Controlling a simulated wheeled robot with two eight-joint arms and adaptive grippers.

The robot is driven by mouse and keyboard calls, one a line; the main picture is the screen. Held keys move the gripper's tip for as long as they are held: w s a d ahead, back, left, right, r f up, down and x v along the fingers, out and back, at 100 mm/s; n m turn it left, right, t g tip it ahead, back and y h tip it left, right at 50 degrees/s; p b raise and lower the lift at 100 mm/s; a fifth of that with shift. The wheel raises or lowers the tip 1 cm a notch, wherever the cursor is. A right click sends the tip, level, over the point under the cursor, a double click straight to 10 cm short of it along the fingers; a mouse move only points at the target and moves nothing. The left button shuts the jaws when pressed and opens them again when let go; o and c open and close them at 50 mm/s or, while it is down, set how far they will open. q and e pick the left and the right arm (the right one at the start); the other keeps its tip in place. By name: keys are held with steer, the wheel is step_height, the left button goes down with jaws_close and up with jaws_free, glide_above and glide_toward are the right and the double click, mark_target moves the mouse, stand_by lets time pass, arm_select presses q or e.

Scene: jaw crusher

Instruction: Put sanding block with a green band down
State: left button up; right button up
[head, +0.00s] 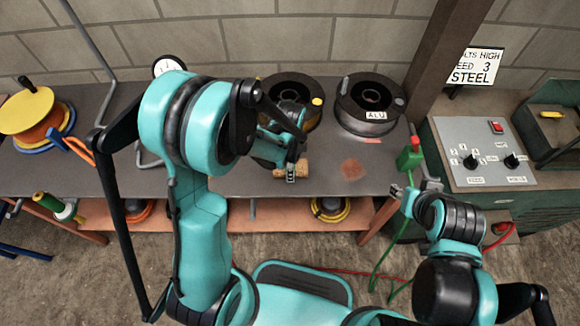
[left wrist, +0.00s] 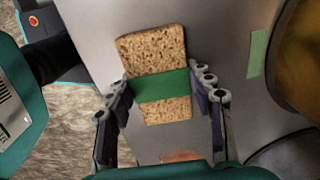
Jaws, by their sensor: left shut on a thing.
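The sanding block (left wrist: 155,50) is a speckled tan brick with a green band (left wrist: 160,86) around its middle. In the left wrist view my left gripper (left wrist: 163,88) is shut on it, with one finger at each end of the band. In the head view my left gripper (head: 290,172) is over the grey bench top, and a tan part of the block (head: 303,168) shows beside it; the rest is hidden. I cannot tell whether the block touches the bench. My right gripper (head: 415,187) is at the bench's right front corner; its finger opening is unclear.
Two wire spools, one dark (head: 292,86) and one marked ALU (head: 371,98), stand behind my left gripper. A reddish patch (head: 352,169) marks bare bench to its right. A red-and-green handle (head: 410,158) is by my right gripper. A control box (head: 485,150) stands further right.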

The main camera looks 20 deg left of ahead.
arm_select(q)
steer(key=shift+f+b, duration=0.3)
steer(key=shift+b, duration=0.1)
steer(key=shift+s+f, duration=0.2)
steer(key=shift+s, duration=0.05)
steer(key=shift+c, duration=1.4)
steer(key=shift+o, duration=0.4)
steer(key=shift+f+b, duration=0.1)
steer(key=shift+b, duration=0.25)
steer(key=o, duration=1.3)
steer(key=shift+d, duration=0.1)
steer(key=shift+o, duration=0.6)
steer(key=shift+w+f, duration=0.15)
steer(key=shift+w, duration=0.1)
steer(key=shift+s, duration=0.1)
steer(key=shift+r, duration=0.25)
